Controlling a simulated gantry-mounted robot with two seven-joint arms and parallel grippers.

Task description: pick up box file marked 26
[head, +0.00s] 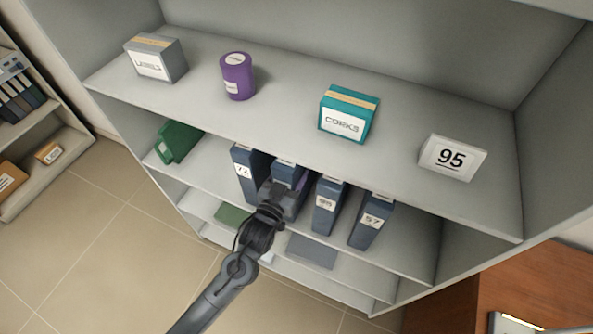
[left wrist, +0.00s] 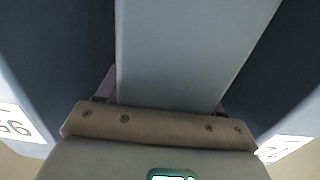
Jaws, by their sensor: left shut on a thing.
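A dark blue box file (head: 284,172) stands on the second shelf of the case, between other blue files. My left gripper (head: 283,198) is in front of it and shut on it. The same file fills the middle of the left wrist view (left wrist: 185,50) as a grey-blue slab. Its label is hidden by my gripper, so I cannot read its number. My right gripper is not in view.
A file that looks marked 77 (head: 243,175) stands close on the left. Files that look marked 66 (head: 327,206) and 57 (head: 371,221) stand on the right. A green box (head: 179,141) lies farther left. The upper shelf overhangs the files.

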